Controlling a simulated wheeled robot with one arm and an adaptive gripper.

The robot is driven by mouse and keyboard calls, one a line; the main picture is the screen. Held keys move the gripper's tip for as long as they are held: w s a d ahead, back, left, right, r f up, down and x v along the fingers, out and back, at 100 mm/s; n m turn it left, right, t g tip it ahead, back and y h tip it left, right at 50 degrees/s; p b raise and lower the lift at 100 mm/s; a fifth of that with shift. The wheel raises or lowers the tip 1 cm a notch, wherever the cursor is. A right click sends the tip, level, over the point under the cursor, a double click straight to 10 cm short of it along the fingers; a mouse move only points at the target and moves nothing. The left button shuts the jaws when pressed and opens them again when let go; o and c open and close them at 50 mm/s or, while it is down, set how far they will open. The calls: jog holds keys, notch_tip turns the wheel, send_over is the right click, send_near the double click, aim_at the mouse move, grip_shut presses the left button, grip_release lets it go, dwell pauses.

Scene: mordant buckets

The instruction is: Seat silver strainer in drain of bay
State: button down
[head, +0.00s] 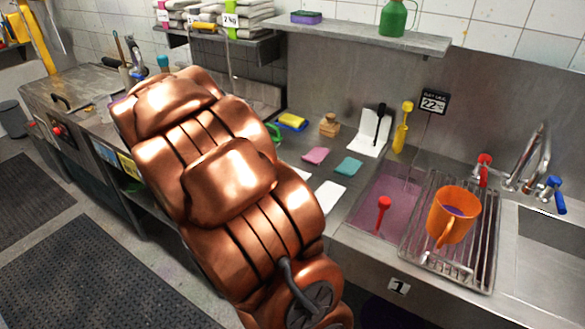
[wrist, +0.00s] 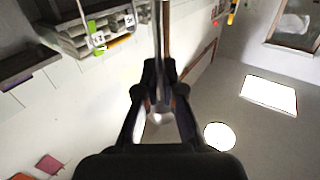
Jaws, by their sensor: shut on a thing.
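In the head view, the bay marked 1 is a steel basin with a purple inside (head: 370,215). A red-topped upright thing (head: 383,203) stands in it. Its drain cannot be made out. A second, grey basin (head: 550,237) lies at the far right. In the wrist view, my gripper (wrist: 161,88) is shut on a slender silvery thing (wrist: 160,116), largely hidden by the dark fingers. Whether this is the silver strainer cannot be told. A long grey and brown shaft runs up from the fingertips. My gripper is not visible in the head view, where my copper arm fills the middle.
A wire rack (head: 414,243) bridges the basin, with an orange jug (head: 455,213) on it. A tap (head: 536,160) with red and blue handles stands behind. Pink (head: 315,155) and teal (head: 348,166) cloths lie on the counter. A shelf (head: 370,36) hangs above.

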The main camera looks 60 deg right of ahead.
jog(key=s+d+f+m+g+h+b, duration=0.3)
jog(key=s+d, duration=0.4)
jog(key=s, duration=0.2)
jog(key=s+d+f+m+g+h+b, duration=0.2)
jog(key=s+d+f+m+g, duration=0.15)
jog(key=s+d, duration=0.5)
jog(key=s+d+f+m+g+h+b, duration=0.25)
jog(key=s+d+g, duration=0.2)
jog(key=s, duration=0.55)
jog(key=w+d+f+p, duration=0.5)
jog(key=w+d, duration=0.6)
jog(key=shift+w+f+n+t, duration=0.3)
jog(key=shift+w+f, duration=0.05)
jog(key=shift+f, duration=0.25)
jog(key=c, duration=1.3)
grip_release()
jog(key=shift+r, duration=0.1)
